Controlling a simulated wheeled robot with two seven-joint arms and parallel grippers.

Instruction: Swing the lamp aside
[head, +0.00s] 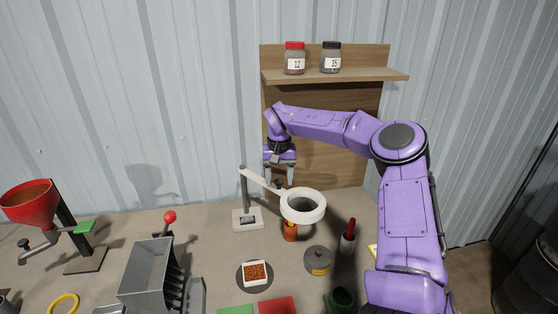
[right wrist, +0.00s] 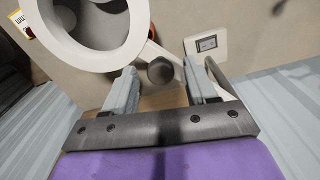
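The lamp is a white ring head (head: 303,205) on a jointed arm (head: 258,179) above a pale base (head: 247,219). In the right wrist view, the ring (right wrist: 98,38) fills the upper left and the base (right wrist: 206,45) shows at upper right. A dark round knob (right wrist: 160,70) sits at the lamp arm beside the ring. My right gripper (head: 280,176) points down just behind the ring, at the lamp arm. In the wrist view its two fingers (right wrist: 160,84) are apart, with the knob seen between their tips. Contact cannot be told. My left gripper is not in view.
An orange container (head: 290,232) stands below the ring. A wooden shelf (head: 335,76) with two jars rises behind my right arm.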

